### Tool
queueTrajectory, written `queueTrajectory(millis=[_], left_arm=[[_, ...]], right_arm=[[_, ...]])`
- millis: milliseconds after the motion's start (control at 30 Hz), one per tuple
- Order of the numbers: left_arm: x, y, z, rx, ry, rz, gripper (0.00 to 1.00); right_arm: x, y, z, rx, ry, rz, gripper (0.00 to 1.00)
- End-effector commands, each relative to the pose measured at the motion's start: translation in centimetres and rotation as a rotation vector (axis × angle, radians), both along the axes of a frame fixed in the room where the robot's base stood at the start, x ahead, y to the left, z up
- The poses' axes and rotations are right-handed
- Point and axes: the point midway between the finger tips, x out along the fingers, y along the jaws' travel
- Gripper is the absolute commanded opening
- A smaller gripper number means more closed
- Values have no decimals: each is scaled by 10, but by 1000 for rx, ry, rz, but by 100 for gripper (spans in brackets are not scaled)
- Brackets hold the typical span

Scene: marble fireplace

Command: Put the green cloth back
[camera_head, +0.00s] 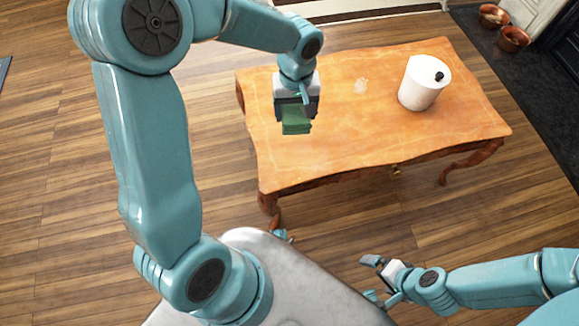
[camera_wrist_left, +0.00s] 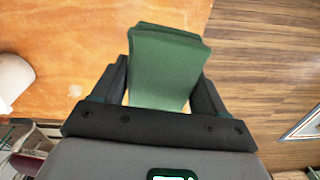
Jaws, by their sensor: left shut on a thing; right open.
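The green cloth (camera_head: 296,122) is a small folded block in the head view, over the left part of the wooden table (camera_head: 335,150). My left gripper (camera_head: 297,107) is shut on it, with the cloth sticking out past the fingertips. In the left wrist view the cloth (camera_wrist_left: 165,68) sits between the two dark fingers of my left gripper (camera_wrist_left: 163,88). I cannot tell whether the cloth touches the tabletop. My right gripper (camera_head: 371,277) is open and empty, low in front of the table.
Copper pots (camera_head: 513,40) stand on the floor at the far right. The table's front middle is clear.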

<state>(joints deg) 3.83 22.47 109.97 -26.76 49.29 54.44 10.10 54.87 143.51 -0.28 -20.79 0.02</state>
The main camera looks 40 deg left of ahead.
Motion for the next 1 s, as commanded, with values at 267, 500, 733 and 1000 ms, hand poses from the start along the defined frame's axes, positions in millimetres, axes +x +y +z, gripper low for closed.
queueTrajectory(millis=[267,500,733,1000], left_arm=[[-5,6,-5,1,0,151,45],[-8,8,-57,1,7,162,45],[-8,9,-124,1,6,161,45],[-8,9,-159,1,1,160,45]], right_arm=[[0,0,-39,0,-1,0,100],[0,0,-57,0,-1,0,100],[0,0,-76,0,0,0,100],[0,0,-85,0,0,0,100]])
